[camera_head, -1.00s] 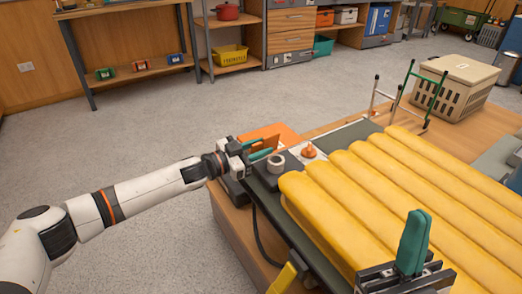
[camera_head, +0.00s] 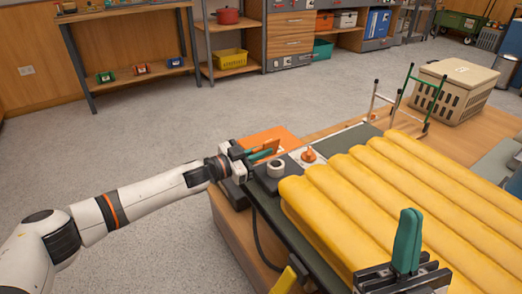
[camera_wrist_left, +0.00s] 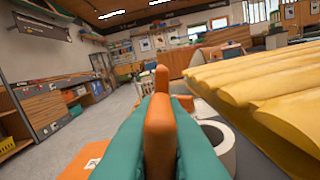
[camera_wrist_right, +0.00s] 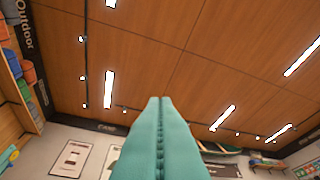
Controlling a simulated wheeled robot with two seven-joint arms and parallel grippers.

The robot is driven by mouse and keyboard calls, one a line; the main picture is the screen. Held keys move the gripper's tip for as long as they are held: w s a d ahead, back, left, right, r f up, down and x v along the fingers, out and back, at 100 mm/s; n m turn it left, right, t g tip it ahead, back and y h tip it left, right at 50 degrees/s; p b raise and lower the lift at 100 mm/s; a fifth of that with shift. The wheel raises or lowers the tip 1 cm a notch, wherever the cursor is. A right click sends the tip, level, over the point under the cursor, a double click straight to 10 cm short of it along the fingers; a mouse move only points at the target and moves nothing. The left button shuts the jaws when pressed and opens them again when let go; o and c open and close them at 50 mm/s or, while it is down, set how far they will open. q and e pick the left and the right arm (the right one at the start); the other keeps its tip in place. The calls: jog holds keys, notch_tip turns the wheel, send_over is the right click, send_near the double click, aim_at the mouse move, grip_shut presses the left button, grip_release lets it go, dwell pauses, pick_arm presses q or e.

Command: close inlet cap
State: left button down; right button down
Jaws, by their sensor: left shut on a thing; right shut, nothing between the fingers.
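My left gripper (camera_head: 262,154) is shut on an upright orange piece (camera_wrist_left: 160,130), held between its teal fingers. I cannot tell for sure whether this piece is the inlet cap. A yellow ribbed air mattress (camera_head: 370,190) lies to the right. A white ring (camera_head: 277,168) stands by the mattress corner, just right of the left fingers; it also shows in the left wrist view (camera_wrist_left: 220,140). An orange knob (camera_head: 308,155) sits on a pale plate beyond the ring. My right gripper (camera_head: 407,240) is shut and empty, pointing up in front of the mattress.
A flat orange item (camera_head: 270,136) lies behind the left gripper. A beige crate (camera_head: 455,90) and a green-framed rack (camera_head: 425,98) stand at the table's back right. A yellow object (camera_head: 285,280) is at the near edge. Open floor lies left of the table.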

pick_arm(q)
jog(key=shift+s+d+m+p, duration=0.15)
jog(key=shift+s+m+p, duration=0.15)
jog(key=shift+m+p, duration=0.85)
jog(key=m, duration=0.1)
jog(key=m+p, duration=0.1)
jog(key=shift+s+d+f+m, duration=0.2)
jog(key=shift+m, duration=0.15)
jog(key=shift+s+f+m, duration=0.15)
jog(key=shift+f+m, duration=0.05)
jog(key=shift+m, duration=0.6)
pick_arm(e)
jog(key=w+a+f+g+h, duration=0.1)
jog(key=w+f+g+h, duration=0.2)
jog(key=w+f+g, duration=0.6)
jog(key=shift+w+f+g+h, duration=0.25)
jog(key=shift+f+g+h, duration=0.15)
jog(key=shift+g, duration=0.2)
pick_arm(q)
jog(key=c, duration=1.5)
grip_release()
pick_arm(e)
jog(key=shift+r, duration=0.1)
